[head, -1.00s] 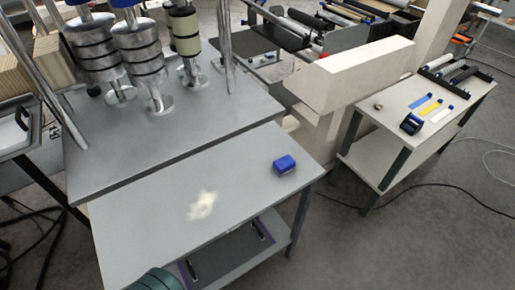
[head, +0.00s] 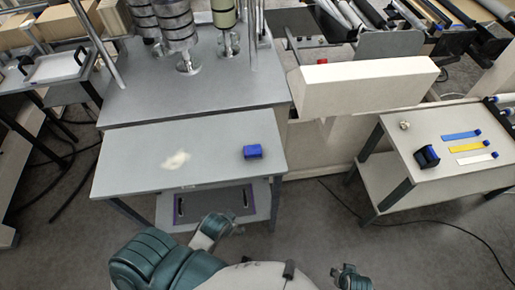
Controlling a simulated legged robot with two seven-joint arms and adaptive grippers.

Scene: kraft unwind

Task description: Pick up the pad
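A small blue block-like pad (head: 252,152) lies on the grey lower table (head: 130,150), right of its middle and close to the right edge. Nothing touches it from above. Teal and grey parts of my own body show at the bottom of the head view, in front of the table and well apart from the pad. I cannot make out gripper fingers on either arm, and nothing held is visible.
A higher grey deck (head: 190,90) with metal rollers stands behind the table. A beige beam (head: 365,85) is at the back right. A white side table (head: 455,150) at right holds a dark blue device (head: 427,157) and coloured strips. A shelf (head: 215,203) sits under the grey table.

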